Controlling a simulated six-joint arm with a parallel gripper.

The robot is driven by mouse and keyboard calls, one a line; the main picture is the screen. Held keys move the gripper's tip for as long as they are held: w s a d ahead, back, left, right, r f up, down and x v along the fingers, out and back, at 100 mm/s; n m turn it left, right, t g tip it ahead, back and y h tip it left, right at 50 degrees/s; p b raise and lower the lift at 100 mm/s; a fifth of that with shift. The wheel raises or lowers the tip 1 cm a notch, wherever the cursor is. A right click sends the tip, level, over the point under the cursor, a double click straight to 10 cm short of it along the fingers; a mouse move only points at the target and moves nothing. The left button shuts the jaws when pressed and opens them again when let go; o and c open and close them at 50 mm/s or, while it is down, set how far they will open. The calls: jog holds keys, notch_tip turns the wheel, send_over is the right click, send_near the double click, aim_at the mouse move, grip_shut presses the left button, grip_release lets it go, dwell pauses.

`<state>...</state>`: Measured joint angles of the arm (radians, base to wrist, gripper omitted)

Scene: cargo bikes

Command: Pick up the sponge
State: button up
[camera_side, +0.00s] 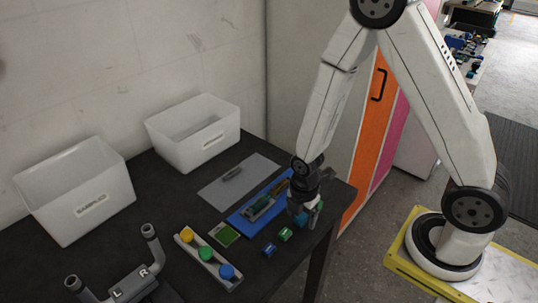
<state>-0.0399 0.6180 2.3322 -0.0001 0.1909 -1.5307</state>
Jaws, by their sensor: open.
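The sponge (223,235) appears to be the small green pad with a yellowish edge, lying flat on the dark table between the blue mat and the strip of coloured round pieces. My gripper (307,208) is open and points down near the table's right edge, beside the right end of the blue mat. It is well to the right of the sponge and apart from it. Small blue and green pieces show around its fingertips, and I cannot tell whether it touches them. The sponge is in full view.
A blue mat (236,218) with tools and a grey mat (210,192) lie behind the sponge. A green block (286,234) and blue block (269,249) lie to its right. White bins (197,151) stand behind; a handlebar piece (127,284) is at front left.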

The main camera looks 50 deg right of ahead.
dwell(0.4)
grip_shut()
jog(key=shift+r, duration=0.15)
jog(key=shift+r, duration=4.85)
